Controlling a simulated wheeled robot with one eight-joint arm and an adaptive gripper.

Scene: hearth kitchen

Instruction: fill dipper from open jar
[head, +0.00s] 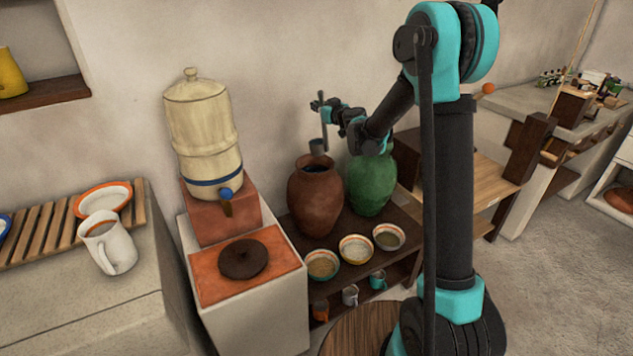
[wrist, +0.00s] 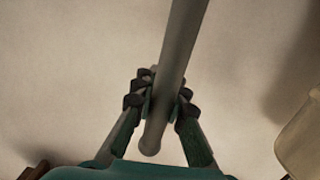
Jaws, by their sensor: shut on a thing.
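My gripper (head: 325,106) is shut on the long grey handle of the dipper (head: 317,146). In the wrist view the handle (wrist: 177,60) passes between the fingers of my gripper (wrist: 155,100). The dipper hangs upright with its small cup low, just above the mouth of the open brown clay jar (head: 315,195). The jar has no lid on, and a dark bluish surface shows inside its mouth. Whether the cup holds anything cannot be seen. A green jar (head: 370,186) stands to the right of the brown one, its top partly hidden by my arm.
Three small bowls (head: 355,249) stand in front of the jars on the dark shelf, with mugs (head: 350,294) below. A cream water dispenser (head: 205,130) stands left on a brick-red block. A dark round lid (head: 243,259) lies on the orange top before it.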

